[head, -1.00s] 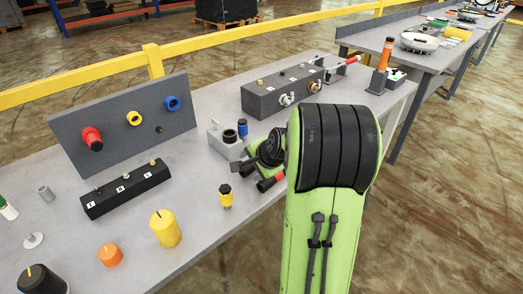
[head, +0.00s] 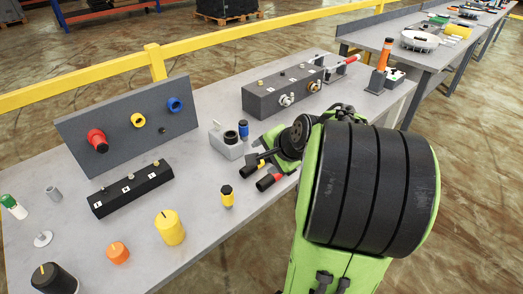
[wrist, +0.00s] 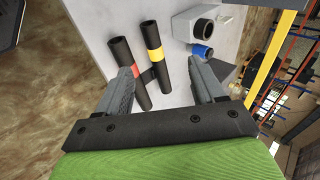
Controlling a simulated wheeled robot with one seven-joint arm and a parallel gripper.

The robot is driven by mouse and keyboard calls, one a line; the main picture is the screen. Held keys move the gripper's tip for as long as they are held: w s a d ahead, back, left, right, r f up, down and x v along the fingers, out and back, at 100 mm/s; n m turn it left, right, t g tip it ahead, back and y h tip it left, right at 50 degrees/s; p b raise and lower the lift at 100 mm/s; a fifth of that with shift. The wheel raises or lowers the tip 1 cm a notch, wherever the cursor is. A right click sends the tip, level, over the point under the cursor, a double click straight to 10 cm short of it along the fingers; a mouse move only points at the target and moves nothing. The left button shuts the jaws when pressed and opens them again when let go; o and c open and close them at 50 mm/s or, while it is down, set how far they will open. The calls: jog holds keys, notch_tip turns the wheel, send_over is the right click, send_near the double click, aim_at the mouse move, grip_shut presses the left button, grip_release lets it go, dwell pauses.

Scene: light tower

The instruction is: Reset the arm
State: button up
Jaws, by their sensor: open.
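My gripper (wrist: 158,68) is open in the wrist view, with its two grey fingers spread apart. Two dark rods show between and beyond the fingers: a red-banded rod (wrist: 127,58) and a yellow-banded rod (wrist: 156,60). I cannot tell their exact distance from the fingers. In the head view the red-banded rod (head: 268,182) and the yellow-banded rod (head: 252,165) are beside my wrist, over the grey table (head: 200,235). My large green arm link hides much of the right side, and the fingertips are not clear there.
A grey block (head: 226,143) with a blue cylinder (head: 243,129) is close to my wrist. A yellow and black piece (head: 227,196) stands nearby. A grey panel (head: 85,130), a black switch box (head: 130,188) and a long grey box (head: 284,88) occupy the table. Brown floor is open at right.

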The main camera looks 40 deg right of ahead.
jog(key=shift+a, duration=0.1)
jog(key=s+a+r+n+g+p, duration=0.1)
jog(key=s+a+r+n+p, duration=0.1)
jog(key=a+r+n+p, duration=0.65)
jog(key=s+a+r+n+g+y+p, duration=0.1)
jog(key=s+a+r+n, duration=0.2)
jog(key=s+a+n, duration=0.6)
jog(key=s+a, duration=0.3)
jog(key=s, duration=0.1)
jog(key=shift+a+g, duration=0.15)
jog(key=shift+g, duration=0.25)
jog(key=shift+s+r+n, duration=0.1)
jog(key=shift+n, duration=0.15)
